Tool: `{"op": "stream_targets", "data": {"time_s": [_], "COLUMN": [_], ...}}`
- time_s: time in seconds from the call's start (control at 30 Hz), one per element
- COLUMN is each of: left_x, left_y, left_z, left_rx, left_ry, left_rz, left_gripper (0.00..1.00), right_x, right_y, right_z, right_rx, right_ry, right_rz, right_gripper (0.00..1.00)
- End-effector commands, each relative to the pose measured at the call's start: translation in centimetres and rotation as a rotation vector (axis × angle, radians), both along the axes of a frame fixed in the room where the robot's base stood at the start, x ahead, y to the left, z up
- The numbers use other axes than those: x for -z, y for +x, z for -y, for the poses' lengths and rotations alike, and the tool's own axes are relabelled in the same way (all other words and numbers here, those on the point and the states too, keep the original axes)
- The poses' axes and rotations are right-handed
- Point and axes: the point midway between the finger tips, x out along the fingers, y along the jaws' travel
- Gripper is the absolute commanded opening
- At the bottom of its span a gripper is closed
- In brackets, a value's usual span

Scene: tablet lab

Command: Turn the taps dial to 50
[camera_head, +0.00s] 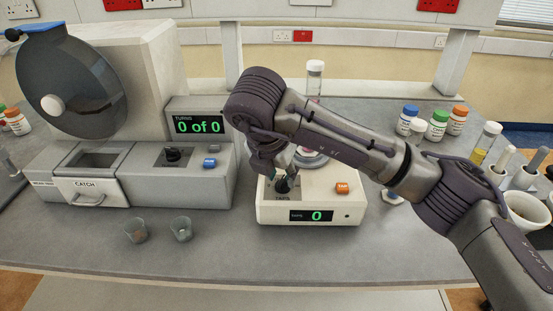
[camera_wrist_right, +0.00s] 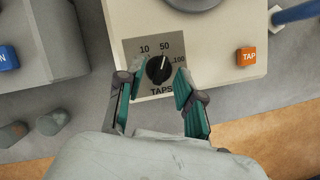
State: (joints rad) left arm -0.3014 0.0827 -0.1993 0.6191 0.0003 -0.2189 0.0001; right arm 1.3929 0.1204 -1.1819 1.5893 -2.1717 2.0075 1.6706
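The taps dial (camera_wrist_right: 158,70) is a black knob on a grey panel marked 10, 50 and 100. Its pale pointer mark faces up, close to the 50 label. In the head view the dial (camera_head: 284,186) sits at the left of the cream tapping machine (camera_head: 310,207), partly covered by my gripper. The machine's display (camera_head: 311,216) reads 0. My right gripper (camera_wrist_right: 154,86) is open, with one finger on each side of the dial's near side. I cannot tell whether either finger touches the knob. My left gripper is not in view.
An orange TAP button (camera_head: 342,187) is right of the dial. A grey machine (camera_head: 130,180) with a 0 of 0 display (camera_head: 199,125) stands to the left. Two small glass cups (camera_head: 181,229) stand in front of it. Bottles (camera_head: 438,123) and a mortar (camera_head: 526,210) are at the right.

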Motion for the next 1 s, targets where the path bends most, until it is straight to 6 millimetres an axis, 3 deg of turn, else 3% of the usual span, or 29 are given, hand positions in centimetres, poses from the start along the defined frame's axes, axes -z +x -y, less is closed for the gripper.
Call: {"op": "stream_targets", "data": {"time_s": [0.3, 0.5, 0.7, 1.0], "left_x": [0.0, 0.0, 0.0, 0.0], "left_y": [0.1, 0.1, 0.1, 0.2], "left_z": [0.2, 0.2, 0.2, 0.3], "left_rx": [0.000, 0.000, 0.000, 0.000], "left_ry": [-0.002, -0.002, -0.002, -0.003], "left_rz": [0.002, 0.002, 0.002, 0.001], "left_gripper": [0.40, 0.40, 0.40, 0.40], "right_x": [-6.1, -9.1, -10.2, -10.3], "right_y": [-2.1, -3.3, -3.8, -3.8], "right_z": [-1.0, -1.6, -1.7, -1.8], "right_rx": [0.000, 0.000, 0.001, 0.001], "right_ry": [-0.001, -0.001, -0.001, 0.000], "right_rz": [0.008, 0.004, 0.001, 0.000], "right_gripper": [0.36, 0.36, 0.36, 0.36]}}
